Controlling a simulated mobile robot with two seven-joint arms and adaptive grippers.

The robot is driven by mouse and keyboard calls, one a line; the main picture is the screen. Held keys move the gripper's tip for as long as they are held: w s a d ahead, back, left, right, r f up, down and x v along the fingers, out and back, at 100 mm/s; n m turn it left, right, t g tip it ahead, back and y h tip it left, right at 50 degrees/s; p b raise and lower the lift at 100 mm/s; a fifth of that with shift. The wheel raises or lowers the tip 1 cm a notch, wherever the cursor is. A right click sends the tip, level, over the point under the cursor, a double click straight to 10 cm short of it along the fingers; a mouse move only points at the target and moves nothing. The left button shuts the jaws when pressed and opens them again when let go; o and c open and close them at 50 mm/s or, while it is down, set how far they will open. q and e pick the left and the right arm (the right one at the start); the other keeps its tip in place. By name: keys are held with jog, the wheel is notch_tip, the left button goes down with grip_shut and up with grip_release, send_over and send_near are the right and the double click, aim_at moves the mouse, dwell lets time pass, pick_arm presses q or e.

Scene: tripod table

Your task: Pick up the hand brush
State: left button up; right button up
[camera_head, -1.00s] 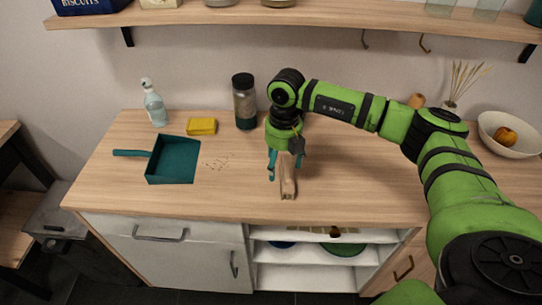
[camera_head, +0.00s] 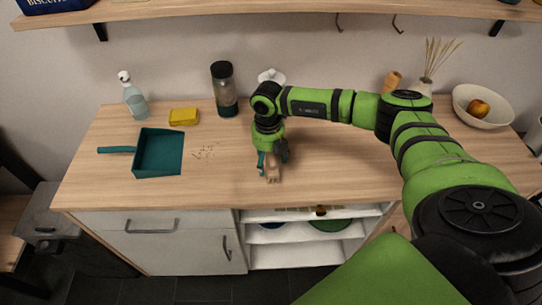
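The hand brush (camera_head: 273,173) lies on the wooden counter with its pale wooden end pointing towards the counter's front edge. Its far part is hidden under my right gripper. My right gripper (camera_head: 273,160) points down over the brush, with its teal fingers spread on either side of it, low near the counter. The fingers look open; whether either touches the brush is too small to tell. My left gripper is not in view.
On the counter (camera_head: 220,180) stand a teal dustpan (camera_head: 160,152), crumbs (camera_head: 205,152), a yellow sponge (camera_head: 183,117), a spray bottle (camera_head: 134,100), a dark-lidded jar (camera_head: 223,90) and a fruit bowl (camera_head: 472,108). A wall shelf (camera_head: 260,11) runs above. The front middle of the counter is clear.

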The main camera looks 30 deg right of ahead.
jog(key=c, duration=1)
jog(key=shift+w+r, duration=0.1)
jog(key=shift+r, duration=0.25)
jog(key=r+b, duration=0.2)
jog(key=r, duration=0.1)
jog(key=shift+d+r, duration=0.25)
jog(key=shift+d, duration=0.15)
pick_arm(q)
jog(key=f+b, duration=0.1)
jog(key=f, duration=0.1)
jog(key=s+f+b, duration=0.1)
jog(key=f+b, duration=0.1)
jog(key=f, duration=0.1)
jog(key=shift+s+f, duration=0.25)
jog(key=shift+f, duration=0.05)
pick_arm(e)
jog(key=s+d+r, duration=0.3)
jog(key=d+r, duration=0.4)
jog(key=d, duration=0.3)
jog(key=shift+s+d, duration=0.15)
jog(key=shift+s, duration=0.2)
